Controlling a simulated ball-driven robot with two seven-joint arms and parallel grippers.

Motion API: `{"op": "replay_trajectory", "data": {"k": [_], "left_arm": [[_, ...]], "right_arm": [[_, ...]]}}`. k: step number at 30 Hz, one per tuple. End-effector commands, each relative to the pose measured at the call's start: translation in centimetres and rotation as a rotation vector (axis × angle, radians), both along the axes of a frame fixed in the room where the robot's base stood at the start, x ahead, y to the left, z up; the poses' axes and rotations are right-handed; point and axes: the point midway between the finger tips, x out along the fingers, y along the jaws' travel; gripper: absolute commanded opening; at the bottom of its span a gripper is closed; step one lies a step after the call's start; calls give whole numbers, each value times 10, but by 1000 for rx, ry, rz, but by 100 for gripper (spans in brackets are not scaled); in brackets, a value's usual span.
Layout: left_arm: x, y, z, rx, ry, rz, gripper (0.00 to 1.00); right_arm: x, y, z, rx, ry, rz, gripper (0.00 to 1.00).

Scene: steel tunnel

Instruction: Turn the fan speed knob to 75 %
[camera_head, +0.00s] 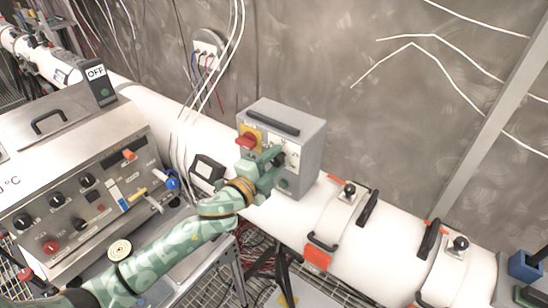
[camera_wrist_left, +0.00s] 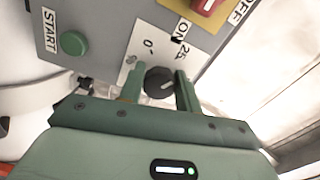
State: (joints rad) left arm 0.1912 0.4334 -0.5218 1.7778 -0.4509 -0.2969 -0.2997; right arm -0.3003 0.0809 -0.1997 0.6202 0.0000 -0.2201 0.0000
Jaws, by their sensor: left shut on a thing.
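The grey control box (camera_head: 309,137) stands on the white pipe, with a black handle on top. My left gripper (camera_head: 277,160) reaches the box front. In the left wrist view my left gripper (camera_wrist_left: 160,88) has one green finger on each side of the knob and is shut on it. My right gripper is not in view.
A red switch (camera_head: 247,140) on a yellow plate sits close to my left gripper. A green START button (camera_wrist_left: 74,43) is on the same face. A steel console (camera_head: 85,190) with knobs stands left. Pale cables hang left of the box.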

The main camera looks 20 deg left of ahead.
Motion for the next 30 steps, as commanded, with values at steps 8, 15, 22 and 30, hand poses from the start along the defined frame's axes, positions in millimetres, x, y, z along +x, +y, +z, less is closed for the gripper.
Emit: {"op": "replay_trajectory", "data": {"k": [8,15,22,30], "left_arm": [[0,0,1,247,-88,-1,11],[0,0,2,460,-165,-1,11],[-1,0,2,666,-239,-1,11],[-1,-1,3,907,-327,-1,11]], "right_arm": [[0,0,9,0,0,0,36],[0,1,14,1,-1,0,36],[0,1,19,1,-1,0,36],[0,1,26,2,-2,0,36]]}}
